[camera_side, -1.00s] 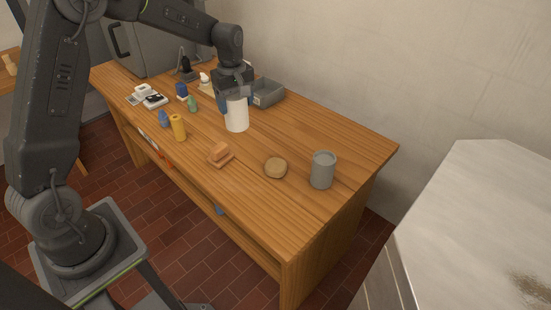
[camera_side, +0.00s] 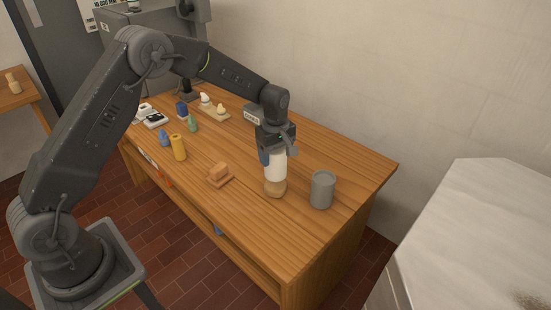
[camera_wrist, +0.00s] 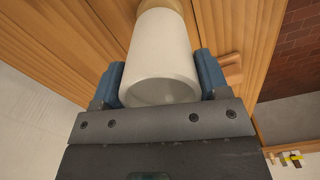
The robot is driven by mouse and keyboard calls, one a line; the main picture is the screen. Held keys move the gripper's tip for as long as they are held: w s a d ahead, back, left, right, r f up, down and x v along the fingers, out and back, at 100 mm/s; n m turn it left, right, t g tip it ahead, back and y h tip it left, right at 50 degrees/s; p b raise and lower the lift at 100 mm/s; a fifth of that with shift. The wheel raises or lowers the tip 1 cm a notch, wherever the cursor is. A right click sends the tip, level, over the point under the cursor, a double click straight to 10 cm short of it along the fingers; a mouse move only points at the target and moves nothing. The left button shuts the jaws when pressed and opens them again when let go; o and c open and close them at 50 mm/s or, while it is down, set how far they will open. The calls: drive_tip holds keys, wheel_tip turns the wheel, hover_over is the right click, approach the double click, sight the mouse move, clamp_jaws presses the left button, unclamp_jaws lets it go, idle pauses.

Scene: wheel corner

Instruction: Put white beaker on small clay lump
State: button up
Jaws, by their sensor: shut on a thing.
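The white beaker (camera_side: 275,168) is upright in my gripper (camera_side: 277,152), which is shut on its sides. The small clay lump (camera_side: 275,189), round and tan, is directly under the beaker on the wooden table. The beaker hides the top of the lump, so I cannot tell whether they touch. In the wrist view the beaker (camera_wrist: 160,55) sits between the two blue fingers of my gripper (camera_wrist: 159,80). Part of the tan lump (camera_wrist: 178,6) shows past its far end.
A grey canister (camera_side: 321,189) stands close to the right of the lump. An orange-brown block (camera_side: 219,171) on a small board lies to the left. A yellow cylinder (camera_side: 178,147) and several small items stand farther left. The wooden table (camera_side: 255,235) is clear in front.

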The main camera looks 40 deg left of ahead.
drive_tip(key=shift+f, duration=0.85)
drive_tip(key=shift+f, duration=0.4)
drive_tip(key=shift+f, duration=0.2)
drive_tip(key=o, duration=1)
drive_tip(key=shift+o, duration=0.2)
wheel_tip(320, 180, up, 13)
drive_tip(key=shift+r, duration=0.15)
